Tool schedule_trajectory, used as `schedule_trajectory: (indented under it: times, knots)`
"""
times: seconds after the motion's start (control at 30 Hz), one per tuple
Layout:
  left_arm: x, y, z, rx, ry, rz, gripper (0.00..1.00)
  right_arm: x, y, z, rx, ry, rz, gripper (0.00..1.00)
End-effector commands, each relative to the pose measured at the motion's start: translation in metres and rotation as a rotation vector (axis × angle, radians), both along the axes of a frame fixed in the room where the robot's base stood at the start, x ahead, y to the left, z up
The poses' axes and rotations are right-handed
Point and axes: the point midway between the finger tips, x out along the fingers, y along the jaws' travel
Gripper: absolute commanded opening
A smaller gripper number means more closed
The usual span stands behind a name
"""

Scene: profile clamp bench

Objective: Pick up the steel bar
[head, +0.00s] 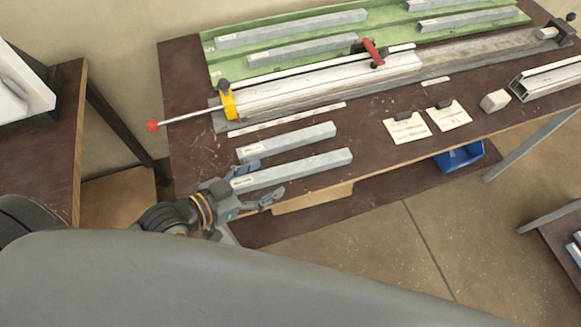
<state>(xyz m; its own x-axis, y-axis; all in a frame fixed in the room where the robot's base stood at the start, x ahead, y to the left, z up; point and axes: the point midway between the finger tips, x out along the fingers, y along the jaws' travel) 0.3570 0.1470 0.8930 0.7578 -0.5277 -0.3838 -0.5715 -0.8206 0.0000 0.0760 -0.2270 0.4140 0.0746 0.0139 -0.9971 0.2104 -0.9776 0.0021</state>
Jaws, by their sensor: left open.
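Two grey steel bars lie side by side on the brown bench: a nearer, longer bar (305,168) by the front edge and a shorter bar (288,141) just behind it. Both have a small pale label at the left end. My left gripper (265,179) is open at the left end of the nearer bar. One finger shows on the far side of that end, close to the shorter bar, and the other on the near side. I cannot tell whether the fingers touch a bar. My right gripper is not in view.
A green tray (222,66) with several more bars lies at the back. A clamp fixture (320,82) with a red-knobbed rod (153,126) crosses the bench. Paper cards (407,129), a small block (494,100) and channel profiles (550,78) lie right. A blue bin (460,157) hangs below.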

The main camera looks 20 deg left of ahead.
Motion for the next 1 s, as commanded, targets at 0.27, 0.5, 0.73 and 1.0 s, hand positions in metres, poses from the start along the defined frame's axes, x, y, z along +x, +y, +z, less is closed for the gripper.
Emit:
schedule_trajectory:
  times: [0.27, 0.5, 0.73, 1.0]
  knots:
    - [0.014, -0.011, -0.005, -0.002, 0.000, -0.001, 0.70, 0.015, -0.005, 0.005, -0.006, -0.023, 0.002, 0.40]
    - [0.040, -0.031, -0.016, -0.001, 0.000, 0.000, 0.70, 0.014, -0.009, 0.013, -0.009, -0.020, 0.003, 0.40]
    - [0.047, -0.037, -0.022, 0.000, 0.000, -0.001, 0.70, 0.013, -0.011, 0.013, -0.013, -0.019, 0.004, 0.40]
    - [0.047, -0.037, -0.022, 0.001, 0.001, -0.001, 0.42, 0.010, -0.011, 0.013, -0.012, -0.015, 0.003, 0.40]
